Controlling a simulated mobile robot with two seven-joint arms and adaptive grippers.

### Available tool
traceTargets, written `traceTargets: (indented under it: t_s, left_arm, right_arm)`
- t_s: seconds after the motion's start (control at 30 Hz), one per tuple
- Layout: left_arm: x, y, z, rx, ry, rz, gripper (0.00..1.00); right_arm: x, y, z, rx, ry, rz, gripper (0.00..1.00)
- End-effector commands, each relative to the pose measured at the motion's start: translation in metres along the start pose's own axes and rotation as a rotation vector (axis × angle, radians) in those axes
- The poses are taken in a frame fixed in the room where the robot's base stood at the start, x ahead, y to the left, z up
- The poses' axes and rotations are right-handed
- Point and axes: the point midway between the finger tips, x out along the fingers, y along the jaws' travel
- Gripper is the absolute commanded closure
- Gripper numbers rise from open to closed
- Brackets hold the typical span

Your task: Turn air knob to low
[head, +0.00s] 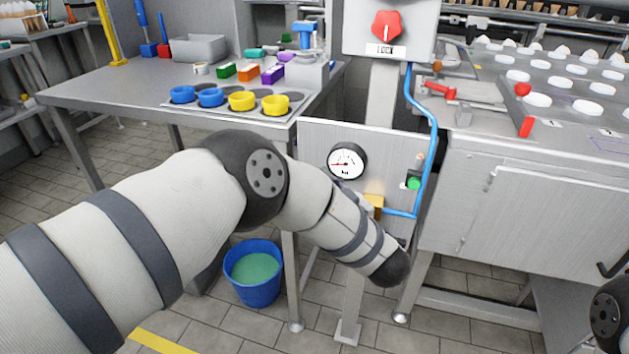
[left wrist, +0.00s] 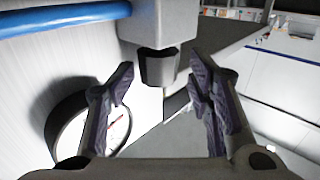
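The air knob (left wrist: 157,68) is a dark cylinder under a grey block (left wrist: 162,22) in the left wrist view. My left gripper (left wrist: 162,82) is open, with one finger on either side of the knob's line. Gaps show on both sides, and I see no contact. I cannot tell how far the knob reaches between the fingertips. In the head view my left arm covers the knob and the gripper. A round gauge (head: 347,161) sits on the metal panel (head: 318,133); part of it shows in the left wrist view (left wrist: 118,128). My right gripper is out of view.
A blue hose (head: 433,130) runs down to the panel. A green button (head: 414,183) is right of the gauge, and a yellow piece (head: 374,201) shows beside my arm. A red LOCK knob (head: 387,25) is above. A blue bucket (head: 253,291) stands on the floor.

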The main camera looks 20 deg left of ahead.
Motion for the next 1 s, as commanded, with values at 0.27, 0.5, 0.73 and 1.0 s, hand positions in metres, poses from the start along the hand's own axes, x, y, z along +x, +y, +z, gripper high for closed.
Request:
traceTargets:
  t_s: [0.27, 0.5, 0.73, 1.0]
  left_arm:
    - [-0.026, 0.003, -0.002, -0.003, 0.002, 0.008, 0.49]
    - [-0.069, 0.001, -0.001, -0.002, 0.000, 0.004, 0.49]
    - [-0.081, -0.001, 0.000, -0.002, 0.000, 0.001, 0.49]
    - [-0.080, -0.001, 0.000, -0.001, 0.000, 0.000, 0.49]
  right_arm:
    - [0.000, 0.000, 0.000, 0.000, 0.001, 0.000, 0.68]
    - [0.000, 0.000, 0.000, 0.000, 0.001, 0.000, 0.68]
    - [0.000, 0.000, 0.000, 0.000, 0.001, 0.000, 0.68]
    - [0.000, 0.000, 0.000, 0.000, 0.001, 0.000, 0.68]
